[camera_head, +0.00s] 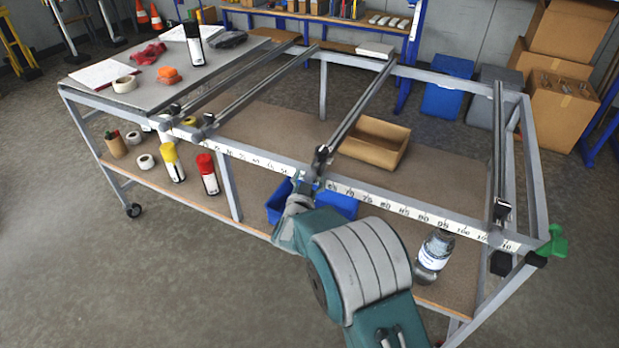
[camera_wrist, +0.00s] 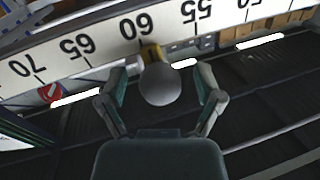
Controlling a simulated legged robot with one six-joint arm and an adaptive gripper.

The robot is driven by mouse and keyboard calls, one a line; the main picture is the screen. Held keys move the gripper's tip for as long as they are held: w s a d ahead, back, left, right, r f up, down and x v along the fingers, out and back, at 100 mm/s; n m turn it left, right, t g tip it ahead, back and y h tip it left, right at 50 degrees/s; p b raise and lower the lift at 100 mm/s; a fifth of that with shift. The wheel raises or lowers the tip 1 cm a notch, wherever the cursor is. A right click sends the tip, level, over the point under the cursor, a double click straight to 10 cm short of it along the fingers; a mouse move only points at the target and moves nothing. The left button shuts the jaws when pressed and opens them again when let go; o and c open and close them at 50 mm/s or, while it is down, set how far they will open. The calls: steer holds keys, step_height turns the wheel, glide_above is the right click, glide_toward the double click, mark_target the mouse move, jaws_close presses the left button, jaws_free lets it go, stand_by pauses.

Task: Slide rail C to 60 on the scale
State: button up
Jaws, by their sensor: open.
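The third rail from the left (camera_head: 357,108), which I take for rail C, crosses the frame; I cannot read a letter on it. Its dark front end (camera_head: 322,156) sits over the white scale (camera_head: 375,199), between the 50 and 65 labels. In the wrist view the scale (camera_wrist: 82,46) appears upside down. A round grey knob (camera_wrist: 159,84) with a yellow collar (camera_wrist: 151,53) stands at the 60 label. My gripper (camera_wrist: 162,70) is open, with one finger on either side of the knob. Contact is not clear. My arm hides most of the gripper in the head view.
Two rails (camera_head: 262,92) lie to the left and another rail (camera_head: 499,150) to the right. The lower shelf holds a blue bin (camera_head: 338,201), a cardboard tray (camera_head: 375,143), and bottles including a clear one (camera_head: 433,255). A green corner piece (camera_head: 553,242) juts out at the right.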

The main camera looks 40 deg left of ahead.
jaws_close()
steer(key=shift+w+d, duration=0.1)
steer(key=shift+d, duration=0.15)
jaws_free()
steer(key=shift+s+d, duration=0.2)
steer(key=shift+s, duration=0.3)
steer(key=v, duration=1.1)
steer(key=shift+w, duration=0.1)
